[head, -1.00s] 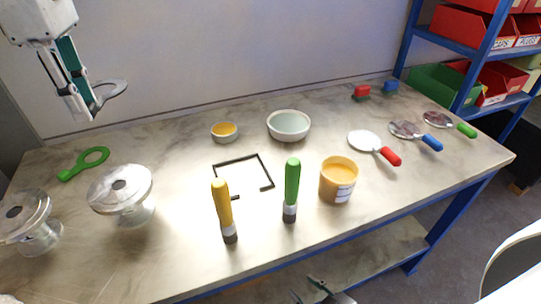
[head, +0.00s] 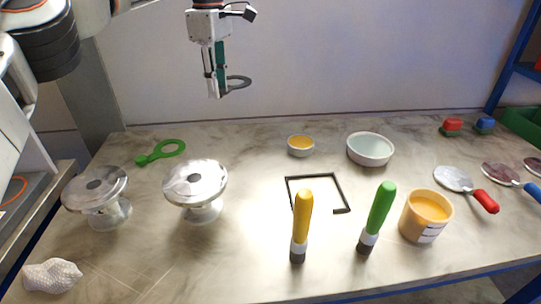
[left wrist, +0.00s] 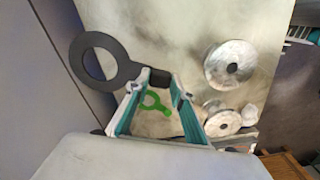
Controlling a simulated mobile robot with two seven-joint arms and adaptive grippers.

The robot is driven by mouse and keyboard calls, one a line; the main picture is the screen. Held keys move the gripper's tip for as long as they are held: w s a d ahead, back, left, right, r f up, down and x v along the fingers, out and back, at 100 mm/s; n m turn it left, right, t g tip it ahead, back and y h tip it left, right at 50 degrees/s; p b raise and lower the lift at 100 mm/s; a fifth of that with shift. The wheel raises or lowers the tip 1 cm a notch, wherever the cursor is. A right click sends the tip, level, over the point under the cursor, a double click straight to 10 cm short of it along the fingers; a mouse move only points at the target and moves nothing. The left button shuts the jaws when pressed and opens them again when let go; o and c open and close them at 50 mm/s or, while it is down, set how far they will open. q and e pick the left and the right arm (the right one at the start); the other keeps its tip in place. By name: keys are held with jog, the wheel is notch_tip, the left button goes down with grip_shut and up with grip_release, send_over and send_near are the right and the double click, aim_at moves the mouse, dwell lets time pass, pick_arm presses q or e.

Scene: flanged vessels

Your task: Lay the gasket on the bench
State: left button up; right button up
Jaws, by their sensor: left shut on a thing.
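My left gripper (head: 217,92) is shut on the tab of a dark grey ring-shaped gasket (head: 239,82). It holds the gasket in the air, above the back part of the bench (head: 250,262) and near the wall. In the left wrist view the gasket's ring (left wrist: 78,70) sticks out to the left of the fingertips (left wrist: 158,82), clear of the bench. A green ring with a handle (head: 168,148) lies flat on the bench; it also shows between the fingers in the left wrist view (left wrist: 152,101). My right gripper is out of view.
Two flanged metal vessels (head: 196,180) (head: 96,186) stand at the left, with a white lumpy object (head: 52,275) in front. A black angular frame (head: 318,177), bowls (head: 370,148), yellow (head: 302,222) and green (head: 378,215) handled tools and an orange tub (head: 426,215) occupy the middle and right.

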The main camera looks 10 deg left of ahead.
pick_arm(q)
jog(key=b, duration=0.2)
send_over(227, 161)
notch_tip(227, 161, down, 16)
notch_tip(227, 161, down, 4)
jog(key=shift+a+f, duration=0.1)
dwell(0.3)
jog(key=o, duration=1.1)
jog(key=shift+o, duration=0.2)
